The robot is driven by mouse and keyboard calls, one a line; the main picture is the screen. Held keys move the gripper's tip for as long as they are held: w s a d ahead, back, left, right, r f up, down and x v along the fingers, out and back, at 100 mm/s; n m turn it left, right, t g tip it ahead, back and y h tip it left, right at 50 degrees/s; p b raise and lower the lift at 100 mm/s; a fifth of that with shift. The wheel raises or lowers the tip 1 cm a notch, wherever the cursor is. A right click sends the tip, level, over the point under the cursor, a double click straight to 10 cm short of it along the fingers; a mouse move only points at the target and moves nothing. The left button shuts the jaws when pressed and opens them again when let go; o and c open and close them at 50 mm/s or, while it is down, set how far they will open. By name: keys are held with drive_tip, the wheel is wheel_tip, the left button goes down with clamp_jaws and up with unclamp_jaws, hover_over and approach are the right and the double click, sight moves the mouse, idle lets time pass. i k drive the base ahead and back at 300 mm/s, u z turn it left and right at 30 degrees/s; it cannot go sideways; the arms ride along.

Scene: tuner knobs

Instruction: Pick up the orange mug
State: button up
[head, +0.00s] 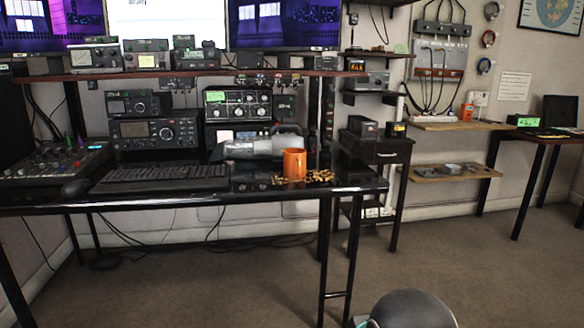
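The orange mug (294,164) stands upright on the black glossy desk (215,197), near the front right part of its top. Small brown and gold pieces (318,177) lie on the desk around the foot of the mug. A pale grey rounded object (250,148) lies just behind and left of the mug; I cannot tell what it is or whether they touch. My gripper is not in view. A dark rounded part at the bottom edge looks like a link of my own arm.
A black keyboard (165,178) lies left of the mug, with a mixer (55,162) farther left. Radio sets (155,132) stand behind, under a shelf (190,73) with monitors above. A small black side table (378,150) stands right. The carpet (230,285) in front is clear.

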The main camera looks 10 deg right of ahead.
sight(294, 159)
drive_tip(key=z, duration=1.35)
drive_tip(key=i, duration=1.25)
drive_tip(key=u, duration=3)
